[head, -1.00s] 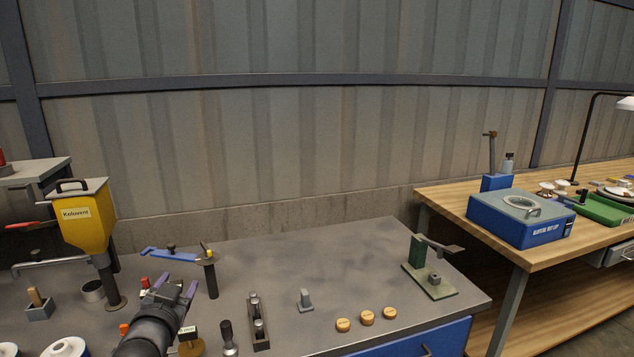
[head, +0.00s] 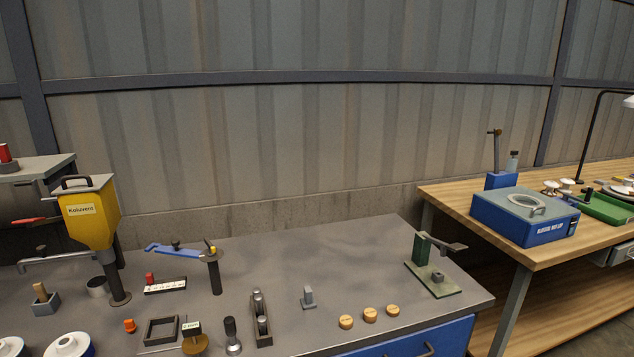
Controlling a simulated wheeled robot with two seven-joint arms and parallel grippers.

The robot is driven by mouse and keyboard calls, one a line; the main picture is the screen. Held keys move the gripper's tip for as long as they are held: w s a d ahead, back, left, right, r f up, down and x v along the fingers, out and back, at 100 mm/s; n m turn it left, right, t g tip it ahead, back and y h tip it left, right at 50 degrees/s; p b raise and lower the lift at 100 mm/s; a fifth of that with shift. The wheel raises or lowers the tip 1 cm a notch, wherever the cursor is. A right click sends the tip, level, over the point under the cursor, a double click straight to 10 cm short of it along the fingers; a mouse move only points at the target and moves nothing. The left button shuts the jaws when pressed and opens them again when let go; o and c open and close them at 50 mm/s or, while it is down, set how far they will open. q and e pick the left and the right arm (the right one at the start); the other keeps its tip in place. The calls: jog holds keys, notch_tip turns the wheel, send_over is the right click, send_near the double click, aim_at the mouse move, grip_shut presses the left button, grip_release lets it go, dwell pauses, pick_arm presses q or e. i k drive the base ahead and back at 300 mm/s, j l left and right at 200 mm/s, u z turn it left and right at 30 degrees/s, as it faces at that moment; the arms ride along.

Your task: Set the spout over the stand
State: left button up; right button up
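I cannot tell for sure which part is the spout. A bent grey pipe (head: 62,257) juts out left of the yellow hopper (head: 90,215) on its dark post. A blue arm (head: 175,250) with a dark knob reaches left from a short post (head: 214,275) and hangs above the bench. A green stand (head: 422,250) with a grey lever and a small grey block on its base is at the right end of the bench. Neither of my grippers is in view.
Wooden discs (head: 369,315), a grey block (head: 308,298), a dark rack (head: 260,320) and a square frame (head: 161,332) sit along the front. The middle back of the grey bench (head: 320,250) is clear. A wooden table (head: 460,205) stands at the right.

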aim_at(107, 256)
jog(key=i+j+u, duration=0.15)
jog(key=j, duration=0.25)
jog(key=i+j+u, duration=0.15)
jog(key=j, duration=0.25)
jog(key=i+j+u, duration=0.15)
jog(key=j, duration=0.2)
jog(key=i+j+u, duration=0.15)
jog(key=j, duration=0.2)
